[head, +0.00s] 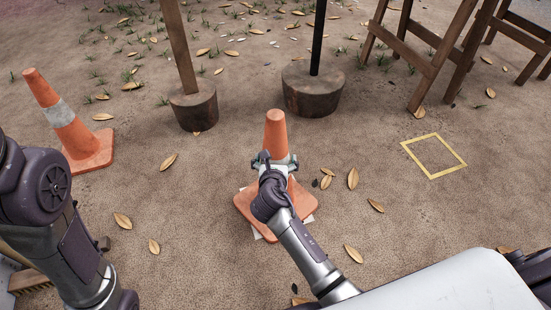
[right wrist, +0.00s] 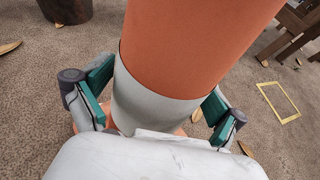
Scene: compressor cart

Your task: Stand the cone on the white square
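The orange cone (head: 275,130) with a pale band stands upright at the middle of the head view. White corners of a sheet, the white square (head: 309,219), show from under its orange base, which is turned relative to it and covers most of it. My right gripper (head: 275,162) is around the cone at its band. In the right wrist view its green-padded fingers (right wrist: 158,98) lie on either side of the cone (right wrist: 190,45), and ground shows between cone and right finger, so it looks open. My left arm is at the left; its gripper is out of view.
A second striped cone (head: 68,125) stands at the left. Two posts in round wooden blocks (head: 195,108) (head: 312,92) stand behind the middle cone. A yellow square outline (head: 434,156) lies on bare ground at the right, near wooden trestle legs (head: 430,60). Leaves are scattered around.

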